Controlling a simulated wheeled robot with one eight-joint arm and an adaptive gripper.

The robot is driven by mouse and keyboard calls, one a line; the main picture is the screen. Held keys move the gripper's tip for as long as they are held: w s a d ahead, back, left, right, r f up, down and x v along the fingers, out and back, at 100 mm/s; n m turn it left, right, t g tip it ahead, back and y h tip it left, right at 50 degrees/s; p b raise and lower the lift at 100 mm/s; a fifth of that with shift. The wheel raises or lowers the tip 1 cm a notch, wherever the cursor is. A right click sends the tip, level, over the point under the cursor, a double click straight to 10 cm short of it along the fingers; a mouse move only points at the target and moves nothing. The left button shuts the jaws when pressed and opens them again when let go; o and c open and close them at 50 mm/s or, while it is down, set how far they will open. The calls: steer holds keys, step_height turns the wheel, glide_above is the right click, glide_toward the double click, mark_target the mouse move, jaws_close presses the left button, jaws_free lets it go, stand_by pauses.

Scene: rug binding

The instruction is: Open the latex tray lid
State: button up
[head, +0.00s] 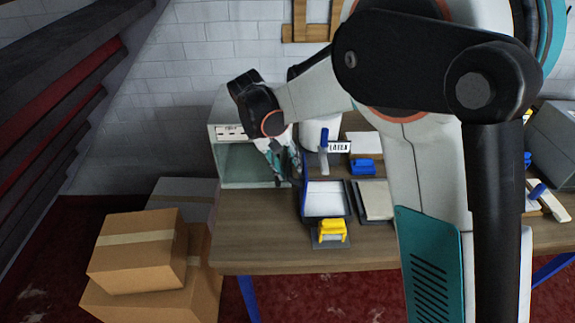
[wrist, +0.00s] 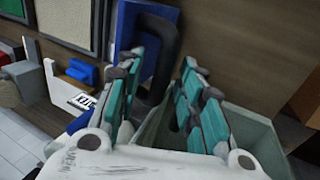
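The latex tray (head: 347,207) sits on the workbench, its white inside showing from above. A blue panel, apparently its lid, stands up along the tray's left side; it also shows in the wrist view as a blue panel (wrist: 124,28). A dark curved handle (wrist: 164,42) is beside that panel. My gripper (wrist: 168,62) has its teal fingers spread, with the handle in the gap, nearer the left finger. In the head view my gripper (head: 286,165) is at the tray's back left; its fingertips are partly hidden.
A grey-green open-fronted box (head: 216,160) stands just left of my gripper. A white container with a label (head: 339,147) is behind the tray. A yellow tool (head: 332,228) is in front, and a blue item (head: 363,166) and a beige panel (head: 376,200) are right. The bench's front left is clear.

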steer(key=shift+r, duration=0.15)
steer(key=v, duration=1.1)
steer(key=shift+a+r, duration=0.2)
steer(key=shift+r, duration=0.15)
